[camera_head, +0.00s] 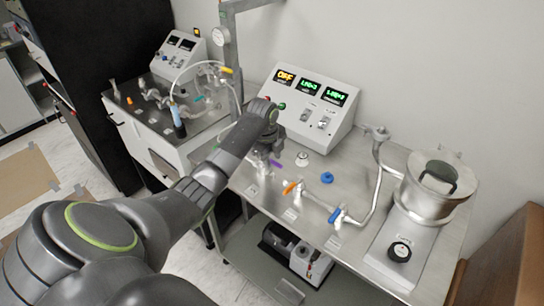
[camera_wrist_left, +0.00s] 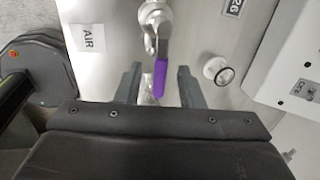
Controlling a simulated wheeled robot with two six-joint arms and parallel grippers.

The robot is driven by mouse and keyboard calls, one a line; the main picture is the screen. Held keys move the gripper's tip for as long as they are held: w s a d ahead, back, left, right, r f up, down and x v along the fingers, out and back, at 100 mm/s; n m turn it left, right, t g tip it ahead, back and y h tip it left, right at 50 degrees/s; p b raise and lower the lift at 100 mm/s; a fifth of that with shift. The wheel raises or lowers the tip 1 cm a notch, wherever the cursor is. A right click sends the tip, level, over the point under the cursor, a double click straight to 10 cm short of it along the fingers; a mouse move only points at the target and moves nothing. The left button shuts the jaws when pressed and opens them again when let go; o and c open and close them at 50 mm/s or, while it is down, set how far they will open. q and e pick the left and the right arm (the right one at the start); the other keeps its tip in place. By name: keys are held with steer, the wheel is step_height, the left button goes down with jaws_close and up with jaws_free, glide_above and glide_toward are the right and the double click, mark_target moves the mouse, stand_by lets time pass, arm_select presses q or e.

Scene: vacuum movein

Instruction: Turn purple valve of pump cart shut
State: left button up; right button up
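The pump cart's steel top (camera_head: 262,200) stands in the middle of the head view. The purple valve lever (camera_head: 276,163) shows as a small strip just beside my left gripper (camera_head: 265,155), which is over the cart's left part. In the left wrist view the purple lever (camera_wrist_left: 161,76) hangs from a metal valve body and points toward my palm. The fingers of my left gripper (camera_wrist_left: 158,68) are open, one on each side of the lever, with gaps visible. Contact with the lever does not show. My right gripper is not in view.
An orange valve lever (camera_head: 291,187) and a blue one (camera_head: 336,215) sit to the right on the same piping. A display box (camera_head: 310,108) stands behind. A metal chamber (camera_head: 432,190) is at the right. An "AIR" label (camera_wrist_left: 88,38) lies left of the valve.

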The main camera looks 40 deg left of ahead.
arm_select(q)
steer(key=shift+c, duration=0.3)
jaws_close()
